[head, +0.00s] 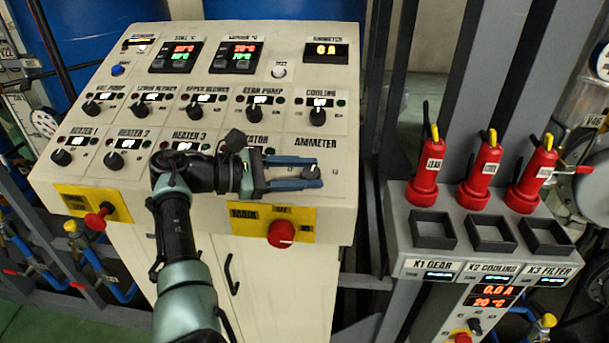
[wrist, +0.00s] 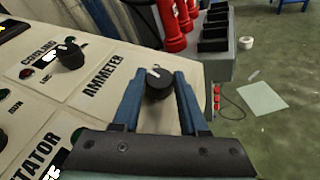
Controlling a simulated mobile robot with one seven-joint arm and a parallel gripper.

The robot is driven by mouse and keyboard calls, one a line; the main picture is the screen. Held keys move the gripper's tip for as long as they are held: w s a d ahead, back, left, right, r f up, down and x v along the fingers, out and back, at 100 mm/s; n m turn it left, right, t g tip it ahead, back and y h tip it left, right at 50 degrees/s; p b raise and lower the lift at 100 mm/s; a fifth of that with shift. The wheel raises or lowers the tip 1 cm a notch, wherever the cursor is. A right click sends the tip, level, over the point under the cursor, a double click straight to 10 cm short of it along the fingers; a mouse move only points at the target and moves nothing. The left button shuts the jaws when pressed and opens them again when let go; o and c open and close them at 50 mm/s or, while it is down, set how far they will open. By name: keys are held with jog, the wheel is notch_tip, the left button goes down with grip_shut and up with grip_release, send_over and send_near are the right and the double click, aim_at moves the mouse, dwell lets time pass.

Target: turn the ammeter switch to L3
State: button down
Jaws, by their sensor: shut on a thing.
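The ammeter switch (head: 311,172) is a small black knob at the lower right of the cream control panel, under the AMMETER label. My gripper (head: 316,172) reaches it from the left, with its two blue fingers on either side of the knob. In the wrist view the knob (wrist: 158,84) sits between the fingertips, with a pale pointer mark on its top. My gripper is shut on the knob. The position labels around the knob are mostly hidden or too small to read. The ammeter display (head: 326,52) at the upper right reads 0 A.
The cooling knob (head: 317,116) stands just above the ammeter switch. A red main switch (head: 281,233) on a yellow plate sticks out below my gripper. To the right, a grey stand (head: 480,232) holds several red plugs. My arm covers part of the panel's lower middle.

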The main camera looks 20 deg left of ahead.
jog(key=shift+c, duration=2.2)
grip_release()
jog(key=b+v, duration=0.2)
jog(key=v, duration=1.1)
jog(key=shift+b, duration=0.4)
jog(key=shift+w+d, duration=0.1)
